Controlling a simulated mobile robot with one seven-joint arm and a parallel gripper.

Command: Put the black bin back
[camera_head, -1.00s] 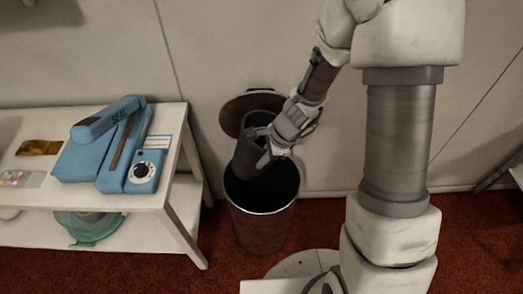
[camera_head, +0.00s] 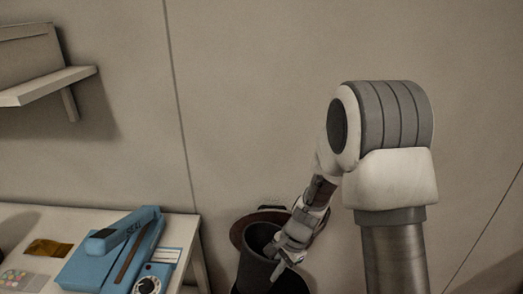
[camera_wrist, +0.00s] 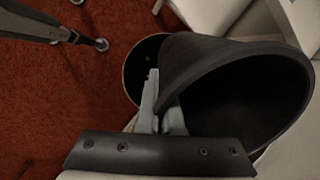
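My gripper (camera_head: 279,256) is shut on the wall of the black bin (camera_head: 257,266), close to its rim. In the wrist view the gripper fingers (camera_wrist: 160,112) meet the wall of the black bin (camera_wrist: 205,58), whose open mouth faces the lower right and looks empty. The bin is held tilted over the round outer can (camera_wrist: 133,72), partly hiding it. In the head view the outer can is mostly cut off by the bottom edge. Its brown lid (camera_head: 239,231) stands open behind the bin. How far the bin reaches into the can is hard to tell.
A white table (camera_head: 180,224) with a blue sealing device (camera_head: 112,262) stands left of the can. A wall shelf (camera_head: 48,86) hangs at upper left. The wall (camera_head: 260,70) is close behind the can. Red carpet (camera_wrist: 60,110) shows in the wrist view, with a dark leg (camera_wrist: 60,32) on it.

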